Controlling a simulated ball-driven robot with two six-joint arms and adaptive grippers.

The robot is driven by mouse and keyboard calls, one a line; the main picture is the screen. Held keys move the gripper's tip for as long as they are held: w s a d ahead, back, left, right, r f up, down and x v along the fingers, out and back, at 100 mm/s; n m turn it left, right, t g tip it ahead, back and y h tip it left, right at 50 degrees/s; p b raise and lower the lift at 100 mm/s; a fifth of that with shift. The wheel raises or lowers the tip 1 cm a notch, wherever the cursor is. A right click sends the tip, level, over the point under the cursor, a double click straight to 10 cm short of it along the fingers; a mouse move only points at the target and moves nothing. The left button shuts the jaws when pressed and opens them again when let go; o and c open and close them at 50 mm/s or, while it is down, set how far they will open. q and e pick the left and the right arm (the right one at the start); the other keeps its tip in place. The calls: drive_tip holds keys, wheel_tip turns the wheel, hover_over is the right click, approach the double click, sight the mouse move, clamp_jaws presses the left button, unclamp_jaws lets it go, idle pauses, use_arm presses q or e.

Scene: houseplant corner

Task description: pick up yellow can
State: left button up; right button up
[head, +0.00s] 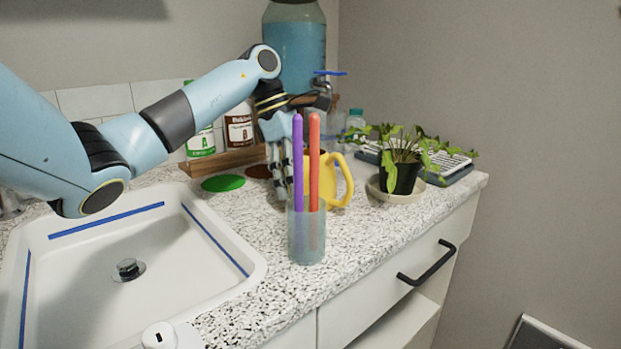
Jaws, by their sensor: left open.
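The yellow can (345,187) stands on the speckled counter, with its curved handle to the right. It is partly hidden behind a glass (307,240) that holds a purple stick (298,160) and an orange stick (314,165). My left gripper (282,180) is open and points down just left of the can. Its fingers are partly behind the purple stick, and I cannot tell whether they touch the can. My right gripper is not in view.
A white sink (255,262) is at left front. A potted plant (403,178) on a saucer (375,190) stands right of the can. Bottles (238,131) and a large blue-filled jar (295,45) stand behind. A green disc (223,183) lies on the counter.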

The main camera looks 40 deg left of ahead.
use_arm(q)
drive_tip(key=shift+x, duration=1.2)
drive_tip(key=c, duration=1)
drive_tip(key=shift+r, duration=0.1)
